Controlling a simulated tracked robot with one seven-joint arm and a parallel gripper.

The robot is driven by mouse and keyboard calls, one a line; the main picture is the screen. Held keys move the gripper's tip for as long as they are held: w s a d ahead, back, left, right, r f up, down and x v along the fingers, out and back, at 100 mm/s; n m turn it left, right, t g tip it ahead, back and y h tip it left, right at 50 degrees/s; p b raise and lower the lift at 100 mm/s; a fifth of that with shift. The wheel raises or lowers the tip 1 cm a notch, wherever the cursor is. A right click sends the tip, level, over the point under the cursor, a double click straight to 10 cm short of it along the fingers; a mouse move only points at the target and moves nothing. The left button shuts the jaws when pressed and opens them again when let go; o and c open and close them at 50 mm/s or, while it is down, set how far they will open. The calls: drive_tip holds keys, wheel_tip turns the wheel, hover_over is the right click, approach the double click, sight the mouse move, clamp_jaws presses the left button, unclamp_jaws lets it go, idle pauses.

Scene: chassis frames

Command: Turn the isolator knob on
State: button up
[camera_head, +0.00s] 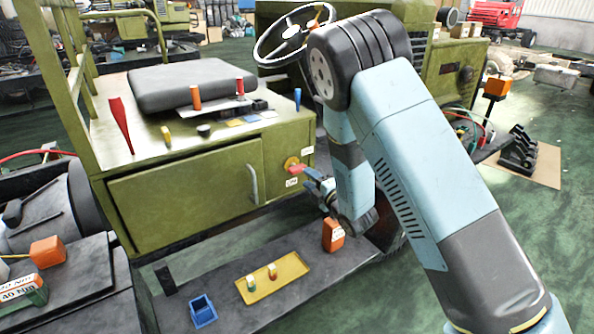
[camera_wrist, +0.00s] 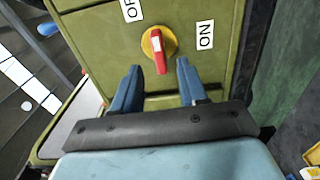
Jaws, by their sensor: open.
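The isolator knob (camera_wrist: 160,52) is a red handle on a round yellow plate, on the green cabinet's side panel. In the wrist view it lies just beyond the fingertips, between them in picture width. In the head view the knob (camera_head: 296,168) is just left of my gripper (camera_head: 309,176).
The green cabinet (camera_head: 190,200) has a door with a grey handle (camera_head: 252,184) left of the knob. Below, a grey step holds a yellow tray (camera_head: 290,276), a blue bin (camera_head: 202,311) and an orange box (camera_head: 333,235) close under my arm. A black seat (camera_head: 190,84) is above.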

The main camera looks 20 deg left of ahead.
sight(300, 172)
drive_tip(key=x, duration=0.7)
drive_tip(key=shift+w+a, duration=0.1)
drive_tip(key=shift+w, duration=0.05)
drive_tip(key=shift+c, duration=0.3)
clamp_jaws()
